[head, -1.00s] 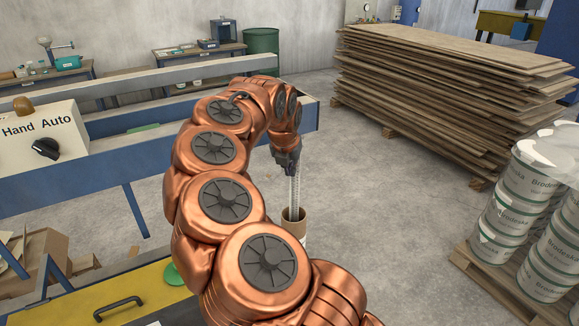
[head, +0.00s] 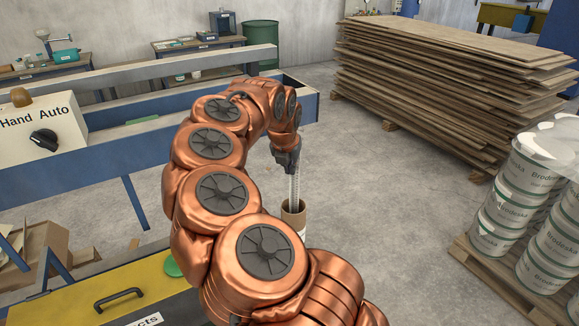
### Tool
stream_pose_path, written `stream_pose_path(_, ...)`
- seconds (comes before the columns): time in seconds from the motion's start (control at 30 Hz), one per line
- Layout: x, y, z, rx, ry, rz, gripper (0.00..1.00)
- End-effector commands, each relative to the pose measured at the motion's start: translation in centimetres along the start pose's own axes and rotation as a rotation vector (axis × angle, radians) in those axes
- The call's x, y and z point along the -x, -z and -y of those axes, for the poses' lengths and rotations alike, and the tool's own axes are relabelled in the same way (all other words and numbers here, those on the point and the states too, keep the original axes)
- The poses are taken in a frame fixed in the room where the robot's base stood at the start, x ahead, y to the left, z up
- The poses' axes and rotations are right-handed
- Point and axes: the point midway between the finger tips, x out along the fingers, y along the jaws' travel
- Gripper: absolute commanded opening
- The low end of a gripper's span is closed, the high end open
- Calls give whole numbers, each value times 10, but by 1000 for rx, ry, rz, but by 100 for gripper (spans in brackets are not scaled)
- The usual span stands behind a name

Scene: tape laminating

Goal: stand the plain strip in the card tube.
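The card tube (head: 293,218) stands upright, a brown open-topped cylinder, partly hidden by my arm. The plain strip (head: 295,185) is thin, pale and close to upright, and its lower end is inside the tube's mouth. My gripper (head: 289,163) is above the tube, at the top of the strip, and appears closed around its upper end. The fingertips are small and dark here. The strip's lower end is hidden inside the tube.
A blue-framed machine (head: 120,190) with a Hand/Auto switch box (head: 42,125) stands at the left. A stack of boards (head: 450,80) is behind right, and white buckets (head: 515,190) on a pallet are at right. Concrete floor between is clear.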

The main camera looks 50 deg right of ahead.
Motion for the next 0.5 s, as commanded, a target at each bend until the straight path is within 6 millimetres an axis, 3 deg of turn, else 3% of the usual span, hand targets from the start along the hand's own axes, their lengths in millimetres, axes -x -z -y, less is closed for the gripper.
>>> stream_pose_path(0.07, 0, 0, 0, 0, 0, 0, 3)
stream_pose_path(0.37, 0, 0, 0, 0, 0, 0, 34)
stream_pose_path(0.5, 0, 0, 0, 0, 0, 0, 35)
